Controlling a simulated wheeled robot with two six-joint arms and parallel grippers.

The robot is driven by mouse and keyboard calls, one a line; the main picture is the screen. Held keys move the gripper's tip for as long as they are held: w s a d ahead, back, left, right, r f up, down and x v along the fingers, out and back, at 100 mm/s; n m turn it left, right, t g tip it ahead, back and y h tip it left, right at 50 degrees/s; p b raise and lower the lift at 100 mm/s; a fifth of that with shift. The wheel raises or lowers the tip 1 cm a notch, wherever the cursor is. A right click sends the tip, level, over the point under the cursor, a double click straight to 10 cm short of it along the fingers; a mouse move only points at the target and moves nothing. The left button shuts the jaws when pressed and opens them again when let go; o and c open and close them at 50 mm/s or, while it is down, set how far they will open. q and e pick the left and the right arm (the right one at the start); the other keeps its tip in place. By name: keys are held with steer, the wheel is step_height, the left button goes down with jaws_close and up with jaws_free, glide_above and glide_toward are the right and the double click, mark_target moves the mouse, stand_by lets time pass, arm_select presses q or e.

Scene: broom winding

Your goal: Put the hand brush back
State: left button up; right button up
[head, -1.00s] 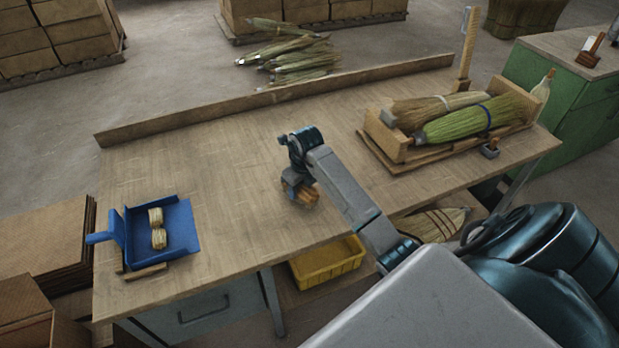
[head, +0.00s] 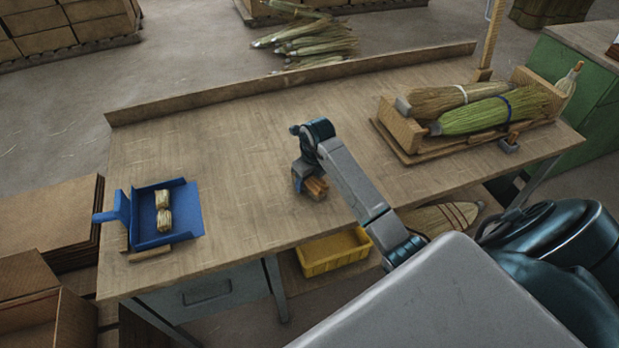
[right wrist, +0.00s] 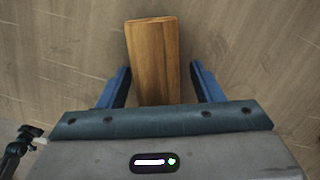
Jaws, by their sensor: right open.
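A brown wooden block, which looks like the hand brush (head: 318,188), lies on the workbench (head: 240,135) near the middle. Its smooth top also shows in the right wrist view (right wrist: 153,52). My right gripper (head: 307,182) is low over it and open. In the right wrist view its two blue fingers (right wrist: 161,85) stand on either side of the wood's near end, with a gap at each side. Any bristles under the wood are hidden. My left gripper is not in view.
A blue dustpan (head: 183,197) with two straw bundles (head: 163,216) lies at the bench's left end. A wooden cradle (head: 401,125) holds brooms (head: 485,115) at the right. A yellow bin (head: 333,253) sits below the front edge. The bench between is clear.

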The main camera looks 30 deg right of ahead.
steer(key=shift+r, duration=0.65)
steer(key=r, duration=0.2)
steer(key=r+b, duration=0.1)
steer(key=r, duration=0.2)
steer(key=s+r+b, duration=0.1)
steer(key=r, duration=0.1)
steer(key=shift+s+d+r, duration=0.1)
steer(key=shift+d+r, duration=0.05)
steer(key=shift+r, duration=0.2)
steer(key=r, duration=0.1)
steer(key=r+p, duration=0.1)
steer(key=shift+s+r, duration=0.2)
steer(key=shift+r, duration=0.1)
steer(key=shift+s+r+p, duration=0.1)
steer(key=shift+r+p, duration=0.3)
steer(key=shift+p, duration=0.2)
